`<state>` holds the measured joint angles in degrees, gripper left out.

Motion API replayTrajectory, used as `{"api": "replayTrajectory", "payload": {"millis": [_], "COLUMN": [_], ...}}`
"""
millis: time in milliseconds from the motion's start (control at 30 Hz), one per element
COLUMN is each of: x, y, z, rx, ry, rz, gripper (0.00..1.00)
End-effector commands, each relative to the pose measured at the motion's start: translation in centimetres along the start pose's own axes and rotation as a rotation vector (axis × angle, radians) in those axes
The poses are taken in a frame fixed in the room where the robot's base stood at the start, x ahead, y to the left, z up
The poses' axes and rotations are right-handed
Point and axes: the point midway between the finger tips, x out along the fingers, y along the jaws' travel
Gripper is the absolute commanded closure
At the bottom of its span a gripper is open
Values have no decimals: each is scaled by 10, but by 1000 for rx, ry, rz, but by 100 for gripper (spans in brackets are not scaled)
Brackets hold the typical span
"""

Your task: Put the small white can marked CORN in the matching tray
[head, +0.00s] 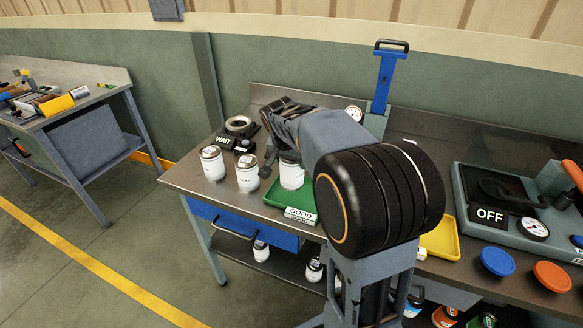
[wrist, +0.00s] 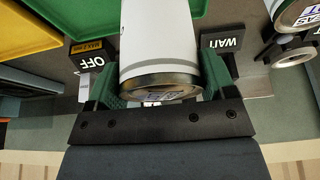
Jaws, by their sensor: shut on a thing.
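My gripper (wrist: 157,88) is shut on a white can (wrist: 160,45), with green finger pads on either side of it. The green tray's front label reads GOOD; the tray also shows in the wrist view (wrist: 90,24). A yellow tray (head: 441,241) is to the right, partly behind my arm. I cannot tell whether the held can touches the table.
Two more white cans (head: 212,163) (head: 247,173) stand at the table's left end, near a WAIT sign (head: 227,142). A machine with an OFF sign (head: 489,215) is at the right. A blue post (head: 386,78) stands at the back. More cans sit on the lower shelf.

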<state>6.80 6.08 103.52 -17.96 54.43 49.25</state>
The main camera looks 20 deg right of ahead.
Motion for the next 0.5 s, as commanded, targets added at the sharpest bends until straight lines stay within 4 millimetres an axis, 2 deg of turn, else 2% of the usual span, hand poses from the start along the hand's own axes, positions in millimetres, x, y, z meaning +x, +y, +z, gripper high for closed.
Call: {"api": "replayTrajectory", "payload": {"millis": [133, 500], "x": [17, 37], "y": [-6, -12], "z": [-5, -8], "rx": [-1, -2], "ry": [1, 1], "rz": [-1, -2], "gripper": [66, 66]}}
